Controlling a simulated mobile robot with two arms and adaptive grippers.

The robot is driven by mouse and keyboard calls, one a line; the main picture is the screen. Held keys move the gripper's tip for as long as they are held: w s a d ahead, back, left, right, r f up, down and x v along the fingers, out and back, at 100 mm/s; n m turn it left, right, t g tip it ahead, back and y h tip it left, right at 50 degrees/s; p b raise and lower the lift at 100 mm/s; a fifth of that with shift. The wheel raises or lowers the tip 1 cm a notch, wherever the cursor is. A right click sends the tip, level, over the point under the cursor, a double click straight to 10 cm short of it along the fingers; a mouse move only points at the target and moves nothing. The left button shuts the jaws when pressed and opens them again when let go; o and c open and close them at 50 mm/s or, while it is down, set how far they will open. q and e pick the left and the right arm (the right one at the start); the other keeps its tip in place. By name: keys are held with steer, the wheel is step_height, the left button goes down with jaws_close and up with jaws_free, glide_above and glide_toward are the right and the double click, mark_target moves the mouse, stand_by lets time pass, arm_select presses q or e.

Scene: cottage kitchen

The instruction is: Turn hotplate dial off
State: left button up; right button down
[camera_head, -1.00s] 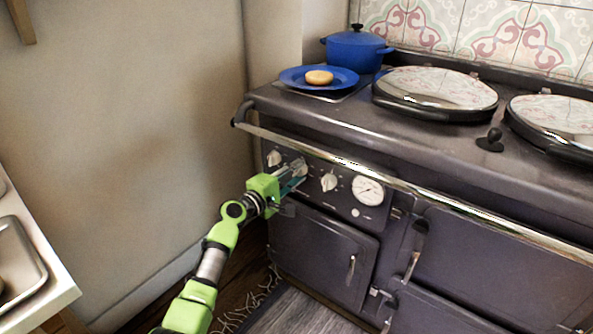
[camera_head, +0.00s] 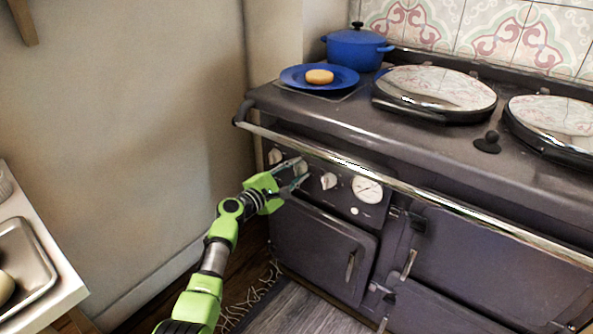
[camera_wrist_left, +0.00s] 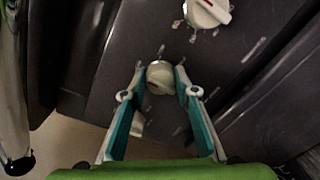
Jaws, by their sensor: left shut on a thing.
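The dark range cooker's control panel (camera_head: 344,200) carries three pale dials and a round white gauge (camera_head: 367,189). My left gripper (camera_head: 299,173) is at the middle dial (camera_head: 302,166). In the left wrist view, the left gripper's two teal-lined fingers (camera_wrist_left: 160,80) are shut on this dial (camera_wrist_left: 160,76), one on each side. The left dial (camera_head: 275,157) and the right dial (camera_head: 328,181) are free. A dial with a red mark (camera_wrist_left: 207,12) shows at the top of the wrist view. Another pale dial (camera_wrist_left: 138,123) is partly hidden by a finger. My right gripper is not in view.
A chrome rail (camera_head: 400,190) runs along the cooker front above the dials. On top are a blue plate (camera_head: 293,76) with a round bun (camera_head: 319,76), a blue pot (camera_head: 354,52) and two round lids. A counter with a metal tray (camera_head: 38,265) is at the left.

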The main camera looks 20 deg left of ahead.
arm_select(q)
steer(key=shift+f, duration=0.1)
steer(key=o, duration=1.1)
steer(key=v, duration=1.2)
